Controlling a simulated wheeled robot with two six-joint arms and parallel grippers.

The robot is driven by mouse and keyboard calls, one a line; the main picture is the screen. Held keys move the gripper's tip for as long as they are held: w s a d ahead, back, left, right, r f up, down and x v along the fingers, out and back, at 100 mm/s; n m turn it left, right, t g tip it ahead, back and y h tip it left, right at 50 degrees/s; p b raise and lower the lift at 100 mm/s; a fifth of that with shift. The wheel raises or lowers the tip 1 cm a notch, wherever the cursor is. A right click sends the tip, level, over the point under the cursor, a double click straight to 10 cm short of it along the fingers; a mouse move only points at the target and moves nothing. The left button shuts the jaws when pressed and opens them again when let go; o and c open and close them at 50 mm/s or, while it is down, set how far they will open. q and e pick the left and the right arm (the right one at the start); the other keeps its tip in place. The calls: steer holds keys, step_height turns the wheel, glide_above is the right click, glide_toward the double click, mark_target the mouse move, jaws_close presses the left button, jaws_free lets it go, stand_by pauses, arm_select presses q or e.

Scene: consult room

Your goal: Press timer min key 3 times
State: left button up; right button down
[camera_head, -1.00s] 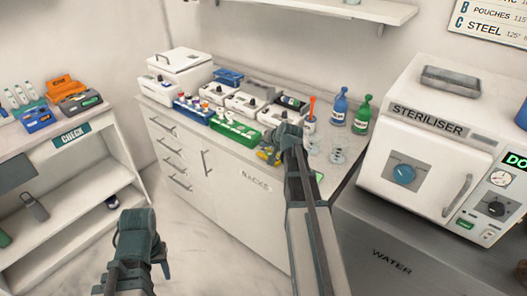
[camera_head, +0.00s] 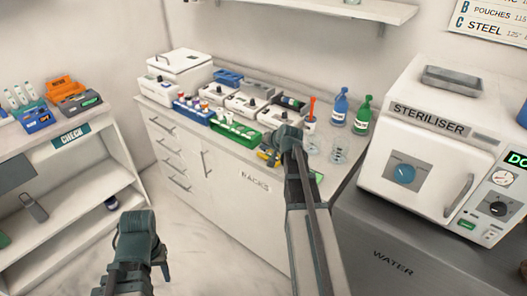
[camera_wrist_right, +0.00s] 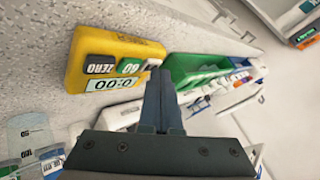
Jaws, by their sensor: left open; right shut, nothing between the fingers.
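The yellow timer (camera_wrist_right: 82,45) lies on the counter, seen upside down in the right wrist view. Its display (camera_wrist_right: 112,84) looks like 0:00. It has a dark ZERO key (camera_wrist_right: 101,67), a green GO key (camera_wrist_right: 129,67) and a pale key partly hidden by my fingertips, its label unreadable. My right gripper (camera_wrist_right: 158,76) is shut and empty, its tips at that pale key's end; I cannot tell whether they touch. In the head view the timer (camera_head: 266,155) is mostly hidden behind my right gripper (camera_head: 279,158). My left gripper (camera_head: 160,272) is open and empty, low in front of the shelf.
A green rack (camera_head: 235,132) stands close beside the timer, with white devices (camera_head: 247,104) behind. Clear glasses (camera_head: 338,153) and blue and green bottles (camera_head: 362,116) stand to the right. The steriliser (camera_head: 420,150) is further right. The floor before the drawers is clear.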

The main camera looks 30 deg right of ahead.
mark_target(264, 152)
steer(key=shift+f, duration=0.2)
steer(key=shift+r, duration=0.2)
steer(key=shift+r+p, duration=0.75)
steer(key=shift+p, duration=0.05)
step_height(264, 152, up, 5)
steer(key=p, duration=0.5)
stand_by(2.5)
step_height(264, 152, up, 4)
steer(key=p, duration=0.3)
steer(key=shift+f+p, duration=0.1)
steer(key=shift+p, duration=0.25)
steer(key=shift+f, duration=0.1)
